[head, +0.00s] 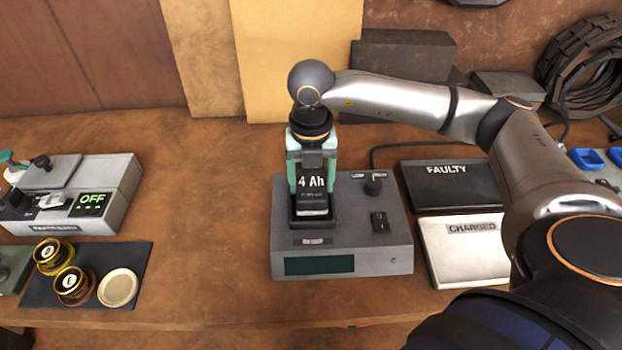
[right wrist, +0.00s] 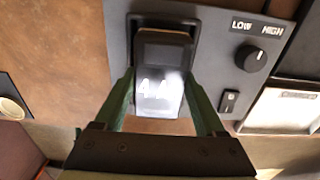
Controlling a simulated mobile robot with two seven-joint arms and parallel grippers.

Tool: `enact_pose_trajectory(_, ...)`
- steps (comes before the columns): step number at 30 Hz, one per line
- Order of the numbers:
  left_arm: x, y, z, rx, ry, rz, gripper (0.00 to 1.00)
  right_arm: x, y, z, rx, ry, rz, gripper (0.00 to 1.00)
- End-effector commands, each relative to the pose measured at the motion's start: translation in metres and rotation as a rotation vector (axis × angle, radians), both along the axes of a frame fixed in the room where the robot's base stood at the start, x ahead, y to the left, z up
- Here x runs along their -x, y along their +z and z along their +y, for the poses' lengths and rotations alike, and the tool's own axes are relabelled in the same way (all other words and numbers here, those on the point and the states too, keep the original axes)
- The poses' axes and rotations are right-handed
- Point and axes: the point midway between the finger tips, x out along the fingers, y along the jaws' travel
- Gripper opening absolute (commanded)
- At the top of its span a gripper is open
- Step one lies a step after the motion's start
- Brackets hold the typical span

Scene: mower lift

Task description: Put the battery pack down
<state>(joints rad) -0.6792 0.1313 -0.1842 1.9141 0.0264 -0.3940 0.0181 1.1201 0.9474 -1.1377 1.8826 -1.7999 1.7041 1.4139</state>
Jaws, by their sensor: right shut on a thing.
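The battery pack (head: 313,183) is dark with a "4 Ah" label and stands upright in the socket of a grey tester box (head: 290,256). My right gripper (head: 312,172) comes down from above and is shut on the pack, with a green finger on each side. In the right wrist view the pack (right wrist: 160,85) sits between the two fingers (right wrist: 163,100), in the dark-rimmed socket. I cannot tell whether the pack is fully seated. My left gripper is not in view.
Right of the tester lie a black "FAULTY" tray (head: 440,197) and a light "CHARGED" tray (head: 460,262). The tester has a knob (head: 373,186) and a switch (head: 379,222). At left are an "OFF" box (head: 115,205) and a dark mat (head: 130,262) with round pieces. The bench between is clear.

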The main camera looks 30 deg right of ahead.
Motion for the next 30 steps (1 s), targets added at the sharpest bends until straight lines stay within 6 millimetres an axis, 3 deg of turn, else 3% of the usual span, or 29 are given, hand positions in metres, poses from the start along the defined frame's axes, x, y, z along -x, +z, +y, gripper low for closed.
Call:
enact_pose_trajectory(2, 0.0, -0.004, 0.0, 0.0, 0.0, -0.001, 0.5, -0.001, -0.003, 0.0, -0.001, 0.001, -0.003, 0.0)
enact_pose_trajectory(3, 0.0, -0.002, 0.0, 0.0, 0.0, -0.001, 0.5, 0.0, -0.002, 0.0, 0.0, 0.001, 0.0, 0.77)
enact_pose_trajectory(9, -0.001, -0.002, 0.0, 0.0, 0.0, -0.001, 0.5, 0.0, -0.002, 0.0, 0.0, 0.001, 0.0, 0.99)
enact_pose_trajectory(17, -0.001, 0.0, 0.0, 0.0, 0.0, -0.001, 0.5, 0.0, 0.0, 0.0, 0.0, 0.001, 0.0, 1.0)
enact_pose_trajectory(22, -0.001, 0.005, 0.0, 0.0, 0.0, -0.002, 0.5, -0.001, 0.012, 0.0, -0.001, 0.0, -0.004, 1.0)
enact_pose_trajectory(30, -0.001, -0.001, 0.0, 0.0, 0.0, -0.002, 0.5, -0.002, 0.071, 0.001, -0.002, 0.002, -0.007, 1.0)
